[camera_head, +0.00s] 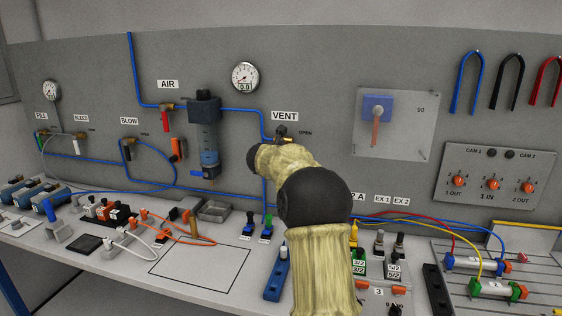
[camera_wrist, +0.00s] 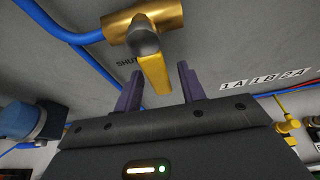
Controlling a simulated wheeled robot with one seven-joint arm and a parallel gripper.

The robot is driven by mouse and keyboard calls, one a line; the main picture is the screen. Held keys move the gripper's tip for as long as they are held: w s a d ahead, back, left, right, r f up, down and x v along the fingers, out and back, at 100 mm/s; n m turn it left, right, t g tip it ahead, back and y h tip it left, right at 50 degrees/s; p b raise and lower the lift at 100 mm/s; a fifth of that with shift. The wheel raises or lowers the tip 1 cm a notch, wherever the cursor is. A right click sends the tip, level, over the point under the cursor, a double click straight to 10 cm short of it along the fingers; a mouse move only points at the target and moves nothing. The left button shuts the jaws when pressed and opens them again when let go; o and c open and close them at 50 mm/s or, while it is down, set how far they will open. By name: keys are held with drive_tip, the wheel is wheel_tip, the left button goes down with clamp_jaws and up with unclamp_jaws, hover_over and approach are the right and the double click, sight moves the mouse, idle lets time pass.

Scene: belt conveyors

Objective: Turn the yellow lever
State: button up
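The yellow lever (camera_wrist: 155,76) hangs from a brass valve (camera_wrist: 145,22) in the wrist view, its free end pointing down toward my gripper. My gripper (camera_wrist: 159,70) is open, with one dark purple finger on each side of the lever's lower end. Gaps show on both sides, and I cannot tell how deep the lever sits between the fingers. In the head view the valve (camera_head: 283,136) is under the VENT label, at the end of the blue pipe. There my own arm covers the lever and my gripper.
A blue pipe (camera_wrist: 68,28) runs into the valve from the left. A filter unit (camera_head: 206,135) is mounted left of it, and a round gauge (camera_head: 245,77) is above. Below, the bench (camera_head: 200,268) holds small valves, hoses and a metal tray (camera_head: 214,210).

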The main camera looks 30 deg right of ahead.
drive_tip(key=b+v, duration=0.1)
drive_tip(key=v, duration=1.6)
drive_tip(key=shift+s, duration=0.25)
drive_tip(key=shift+a, duration=0.15)
